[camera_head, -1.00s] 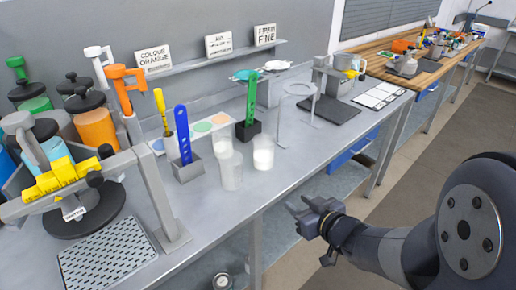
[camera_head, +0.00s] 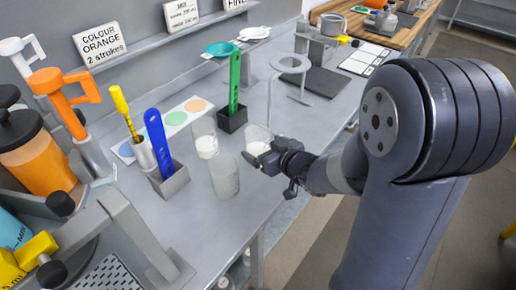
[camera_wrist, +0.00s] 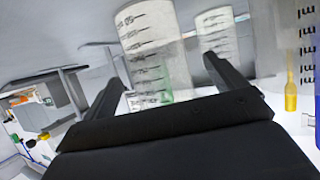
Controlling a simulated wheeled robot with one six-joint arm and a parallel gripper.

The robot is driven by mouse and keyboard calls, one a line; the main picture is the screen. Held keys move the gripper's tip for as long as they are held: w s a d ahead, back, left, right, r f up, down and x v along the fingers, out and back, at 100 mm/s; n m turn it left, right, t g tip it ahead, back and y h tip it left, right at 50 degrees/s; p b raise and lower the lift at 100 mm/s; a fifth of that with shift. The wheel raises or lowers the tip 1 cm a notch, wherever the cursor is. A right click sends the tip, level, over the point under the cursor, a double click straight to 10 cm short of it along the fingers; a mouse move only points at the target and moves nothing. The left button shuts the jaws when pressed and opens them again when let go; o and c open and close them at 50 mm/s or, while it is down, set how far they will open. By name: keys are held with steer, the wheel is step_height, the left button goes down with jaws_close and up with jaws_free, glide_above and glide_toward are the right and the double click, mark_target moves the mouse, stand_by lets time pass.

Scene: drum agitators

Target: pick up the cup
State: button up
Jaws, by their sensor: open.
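Several clear graduated cups stand on the grey bench. One cup with white contents (camera_head: 257,138) is right beside my gripper (camera_head: 270,158) in the head view, partly hidden by it. A second cup with white contents (camera_head: 204,138) stands farther left, and a clearer, taller-looking cup (camera_head: 223,176) stands nearer the front edge. In the wrist view my gripper (camera_wrist: 165,78) is open, with a graduated cup (camera_wrist: 155,40) in front of and between its fingers. I cannot tell if they touch. Another cup (camera_wrist: 218,35) shows behind it, and a third (camera_wrist: 301,40) at the right edge.
A blue strip in a grey holder (camera_head: 172,180) and a green one in a black holder (camera_head: 233,118) stand near the cups. A ring stand (camera_head: 290,64) is behind my gripper. An orange-filled drum (camera_head: 38,160) is at left. Bench room is tight around the cups.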

mark_target(252, 139)
steer(key=x, duration=0.4)
steer(key=shift+w+r, duration=0.1)
steer(key=shift+d, duration=0.1)
steer(key=c, duration=1)
steer(key=shift+c, duration=0.8)
steer(key=shift+r, duration=0.15)
